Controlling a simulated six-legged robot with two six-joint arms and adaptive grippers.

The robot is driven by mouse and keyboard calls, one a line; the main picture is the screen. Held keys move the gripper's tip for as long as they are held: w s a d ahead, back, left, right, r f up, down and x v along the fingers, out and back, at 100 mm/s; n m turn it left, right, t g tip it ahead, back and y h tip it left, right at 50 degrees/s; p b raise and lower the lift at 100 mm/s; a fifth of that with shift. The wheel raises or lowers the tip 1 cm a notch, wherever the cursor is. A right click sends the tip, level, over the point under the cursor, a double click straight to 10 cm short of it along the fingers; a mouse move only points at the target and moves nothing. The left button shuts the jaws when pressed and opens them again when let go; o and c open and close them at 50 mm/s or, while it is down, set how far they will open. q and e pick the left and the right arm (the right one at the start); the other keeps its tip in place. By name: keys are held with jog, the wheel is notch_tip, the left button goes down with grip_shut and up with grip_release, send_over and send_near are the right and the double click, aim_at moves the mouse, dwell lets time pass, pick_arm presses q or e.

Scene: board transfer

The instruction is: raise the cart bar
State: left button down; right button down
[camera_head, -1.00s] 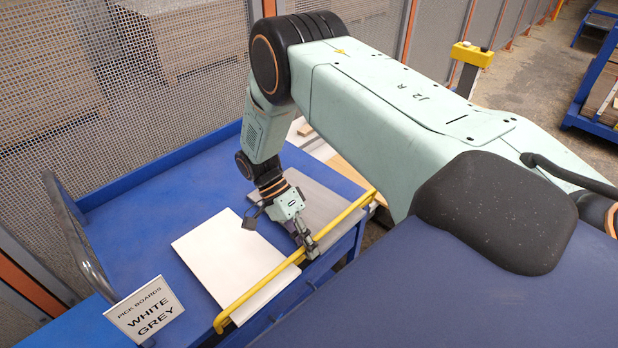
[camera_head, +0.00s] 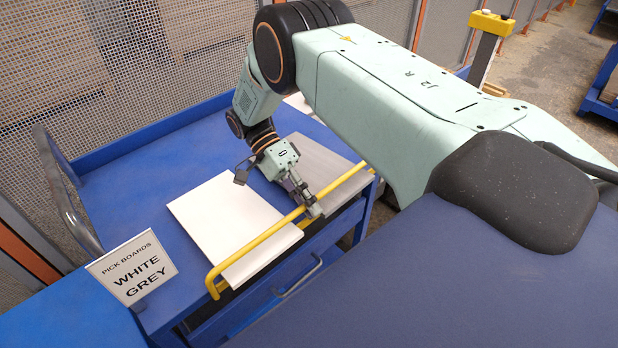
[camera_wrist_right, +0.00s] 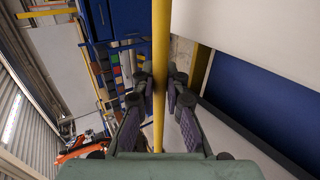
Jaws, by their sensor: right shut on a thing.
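The yellow cart bar (camera_head: 258,244) runs along the near edge of the blue cart (camera_head: 125,190), above the boards' near ends. My right gripper (camera_head: 312,208) is at the bar, right of its middle, and is shut on it. In the right wrist view the bar (camera_wrist_right: 160,50) runs between the two fingers of my right gripper (camera_wrist_right: 160,85). A white board (camera_head: 220,215) lies on the cart, its near end under the bar. A grey board (camera_head: 318,160) lies to its right, partly hidden by my right arm. My left gripper is not in view.
A sign reading "PICK BOARDS WHITE GREY" (camera_head: 133,268) stands at the cart's near left corner. A grey handle (camera_head: 68,190) rises at the cart's left end. Mesh fencing (camera_head: 120,60) stands behind. A yellow-topped post (camera_head: 490,24) is at the back right.

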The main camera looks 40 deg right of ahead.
jog(key=shift+w+d+r, duration=0.1)
jog(key=shift+w+r, duration=0.1)
jog(key=c, duration=1.7)
grip_release()
jog(key=shift+o, duration=0.2)
jog(key=shift+f, duration=0.1)
jog(key=v, duration=0.7)
jog(key=shift+w, duration=0.15)
jog(key=shift+r, duration=0.2)
